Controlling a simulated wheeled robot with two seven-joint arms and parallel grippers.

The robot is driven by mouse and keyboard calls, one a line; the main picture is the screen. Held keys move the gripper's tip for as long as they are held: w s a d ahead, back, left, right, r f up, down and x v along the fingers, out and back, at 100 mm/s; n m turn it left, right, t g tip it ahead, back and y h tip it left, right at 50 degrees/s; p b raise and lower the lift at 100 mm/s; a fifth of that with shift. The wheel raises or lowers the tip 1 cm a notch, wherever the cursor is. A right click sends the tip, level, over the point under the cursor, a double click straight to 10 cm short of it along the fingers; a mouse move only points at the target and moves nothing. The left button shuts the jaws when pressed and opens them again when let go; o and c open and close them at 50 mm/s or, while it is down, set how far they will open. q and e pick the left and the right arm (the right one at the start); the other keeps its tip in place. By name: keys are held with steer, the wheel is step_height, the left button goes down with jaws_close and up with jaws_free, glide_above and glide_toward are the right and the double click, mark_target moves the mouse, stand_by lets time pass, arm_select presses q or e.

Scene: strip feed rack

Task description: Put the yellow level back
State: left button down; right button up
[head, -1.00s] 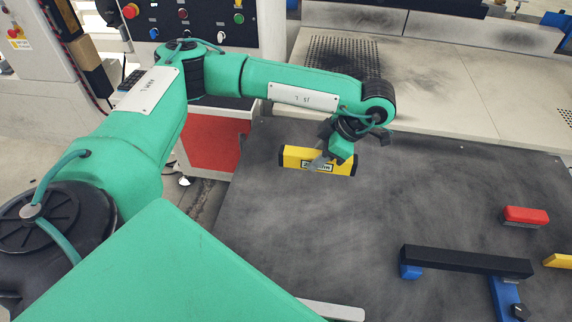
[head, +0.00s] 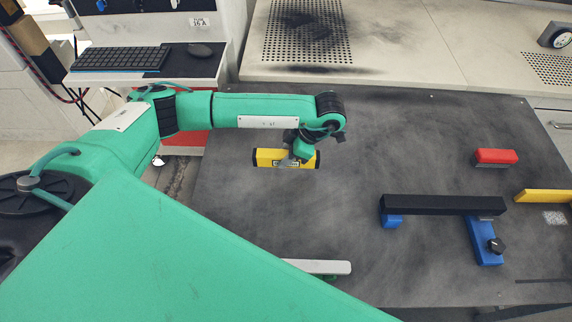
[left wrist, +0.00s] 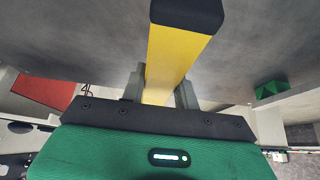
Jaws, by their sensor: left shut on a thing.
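The yellow level (head: 268,157) is a short yellow bar with black end caps and a dark label. My left gripper (head: 291,160) is shut on it near its middle, over the left part of the dark table. In the left wrist view the level (left wrist: 178,55) runs between the two grey fingers (left wrist: 160,90), its black end cap toward the top. I cannot tell whether the level touches the table. My right gripper is not in view.
A black bar on blue supports (head: 440,205) stands at the right of the dark table (head: 350,240). A red block (head: 495,156) lies behind it, and a yellow piece (head: 545,196) is at the right edge. The table between level and black bar is clear.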

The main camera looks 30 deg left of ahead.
arm_select(q)
steer(key=shift+f, duration=2.25)
steer(key=shift+f, duration=0.1)
steer(key=c, duration=1.1)
jaws_free()
steer(key=shift+o, duration=0.2)
steer(key=v, duration=1.2)
steer(key=shift+s, duration=0.1)
